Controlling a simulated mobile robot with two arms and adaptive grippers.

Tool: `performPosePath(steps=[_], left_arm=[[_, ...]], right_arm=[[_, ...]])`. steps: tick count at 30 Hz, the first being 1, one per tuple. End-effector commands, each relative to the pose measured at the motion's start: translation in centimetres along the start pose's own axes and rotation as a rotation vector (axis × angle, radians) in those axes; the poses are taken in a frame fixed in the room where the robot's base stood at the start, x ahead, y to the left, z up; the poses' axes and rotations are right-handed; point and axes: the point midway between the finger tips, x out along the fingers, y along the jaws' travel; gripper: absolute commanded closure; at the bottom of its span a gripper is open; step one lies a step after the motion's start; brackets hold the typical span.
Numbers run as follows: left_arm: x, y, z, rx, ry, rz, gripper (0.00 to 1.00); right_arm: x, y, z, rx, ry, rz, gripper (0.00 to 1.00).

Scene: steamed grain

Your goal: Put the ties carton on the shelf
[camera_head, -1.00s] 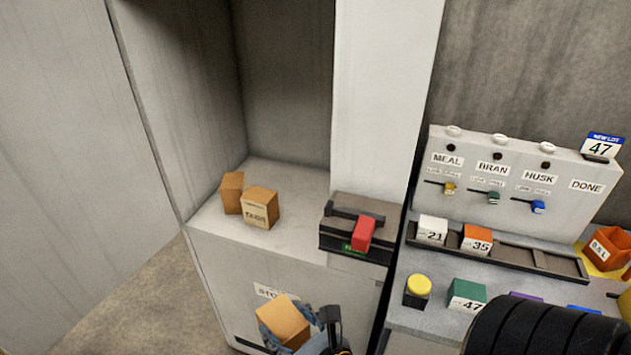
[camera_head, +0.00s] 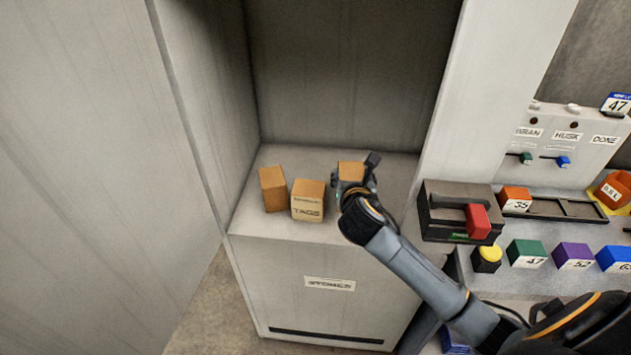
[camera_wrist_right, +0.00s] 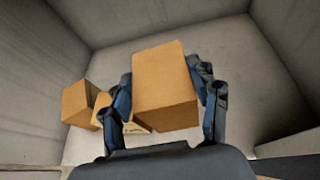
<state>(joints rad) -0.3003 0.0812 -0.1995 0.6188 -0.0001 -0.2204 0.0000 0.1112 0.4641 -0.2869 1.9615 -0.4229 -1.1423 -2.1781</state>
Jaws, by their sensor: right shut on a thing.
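My right gripper (camera_head: 356,187) reaches into the shelf alcove from the right and is shut on a plain brown carton (camera_head: 350,171). In the right wrist view the carton (camera_wrist_right: 165,85) sits between the two fingers; no label shows on its visible faces. The carton is at or just above the shelf surface (camera_head: 270,225); I cannot tell if it touches. It is to the right of a carton labelled TAGS (camera_head: 307,200), with a small gap. My left gripper is not in view.
Another brown carton (camera_head: 272,189) stands left of the TAGS carton. A dark box with a red handle (camera_head: 462,211) stands right of the shelf. Further right are a yellow button (camera_head: 487,257) and coloured blocks (camera_head: 526,253). Free shelf surface lies behind the cartons.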

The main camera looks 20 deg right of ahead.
Motion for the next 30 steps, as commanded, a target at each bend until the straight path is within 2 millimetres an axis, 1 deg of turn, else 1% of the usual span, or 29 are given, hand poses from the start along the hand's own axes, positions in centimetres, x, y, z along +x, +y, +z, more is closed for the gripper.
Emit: performPosePath(steps=[1, 3, 5, 7, 8, 12, 15, 20, 23, 27, 30], left_arm=[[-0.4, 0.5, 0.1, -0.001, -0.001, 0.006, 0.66], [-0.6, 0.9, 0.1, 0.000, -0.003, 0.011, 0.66], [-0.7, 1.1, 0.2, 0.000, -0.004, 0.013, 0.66], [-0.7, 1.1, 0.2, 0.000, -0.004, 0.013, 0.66], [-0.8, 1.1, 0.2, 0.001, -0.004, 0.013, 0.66], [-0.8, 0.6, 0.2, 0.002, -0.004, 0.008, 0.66], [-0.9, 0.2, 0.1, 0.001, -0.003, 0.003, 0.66], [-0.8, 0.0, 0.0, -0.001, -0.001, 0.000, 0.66], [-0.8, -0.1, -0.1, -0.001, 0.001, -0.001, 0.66], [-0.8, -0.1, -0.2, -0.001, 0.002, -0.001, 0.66], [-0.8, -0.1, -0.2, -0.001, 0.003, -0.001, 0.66]], right_arm=[[0.9, -0.1, 1.8, 0.014, -0.006, -0.023, 1.00], [1.8, -0.5, 2.9, 0.024, -0.004, -0.050, 1.00], [2.3, -0.6, 3.5, 0.029, -0.003, -0.065, 1.00], [2.8, -0.8, 3.5, 0.032, 0.000, -0.076, 1.00], [3.0, -0.8, 3.2, 0.032, 0.002, -0.078, 1.00], [4.1, -0.9, 0.7, 0.032, 0.005, -0.082, 1.00], [4.7, -0.9, -0.8, 0.033, 0.002, -0.081, 1.00], [5.2, -0.9, -1.9, 0.032, -0.003, -0.080, 1.00], [5.5, -0.8, -2.8, 0.033, 0.001, -0.079, 1.00], [6.3, -0.9, -4.8, 0.031, 0.001, -0.081, 1.00], [6.6, -0.8, -5.3, 0.032, -0.001, -0.078, 1.00]])
